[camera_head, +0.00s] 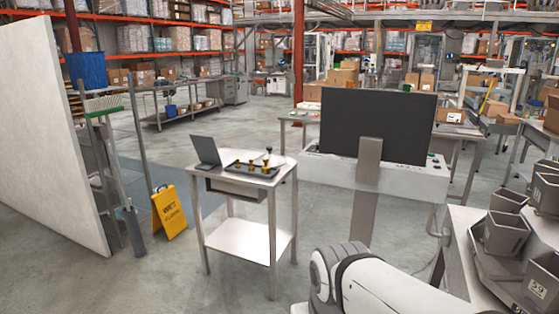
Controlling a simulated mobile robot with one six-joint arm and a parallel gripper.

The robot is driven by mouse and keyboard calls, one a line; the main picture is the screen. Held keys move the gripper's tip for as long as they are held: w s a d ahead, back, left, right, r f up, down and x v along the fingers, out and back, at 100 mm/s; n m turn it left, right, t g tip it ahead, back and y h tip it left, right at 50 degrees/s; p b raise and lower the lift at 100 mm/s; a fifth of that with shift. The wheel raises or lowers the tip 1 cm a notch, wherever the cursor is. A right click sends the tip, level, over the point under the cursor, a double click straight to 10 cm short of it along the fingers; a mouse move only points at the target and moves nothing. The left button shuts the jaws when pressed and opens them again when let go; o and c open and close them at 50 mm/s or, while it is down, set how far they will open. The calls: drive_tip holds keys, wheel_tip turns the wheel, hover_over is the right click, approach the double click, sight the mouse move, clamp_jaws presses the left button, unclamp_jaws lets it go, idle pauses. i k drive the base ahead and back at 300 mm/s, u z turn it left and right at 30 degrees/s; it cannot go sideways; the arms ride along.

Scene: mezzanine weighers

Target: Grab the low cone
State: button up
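A dark tray (231,171) lies on the small metal table (218,245) in the middle. Several small yellow and dark pieces (252,166) stand in or on it, too small to tell their exact shapes. One taller piece with a dark round top (269,152) stands at the tray's right end. I cannot tell which piece, if any, is the low cone. My white arm shows at the bottom centre, in front of and to the right of the table. My gripper is outside the picture.
An open laptop (206,152) stands left of the tray. A yellow wet-floor sign (170,212) and a white panel (45,130) are at left. A dark monitor (376,124) on a post stands right of the table. Grey bins (505,233) fill the right edge. Floor before the table is clear.

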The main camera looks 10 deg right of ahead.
sight(275, 161)
drive_tip(key=z, duration=0.1)
drive_tip(key=i, duration=1)
drive_tip(key=z, duration=0.05)
drive_tip(key=k, duration=0.55)
drive_tip(key=u, duration=0.5)
drive_tip(key=i, duration=1.55)
drive_tip(key=z, duration=0.3)
drive_tip(key=i, duration=1.2)
drive_tip(key=z, duration=0.8)
drive_tip(key=i, duration=0.25)
drive_tip(key=z, duration=0.3)
drive_tip(key=k, duration=0.55)
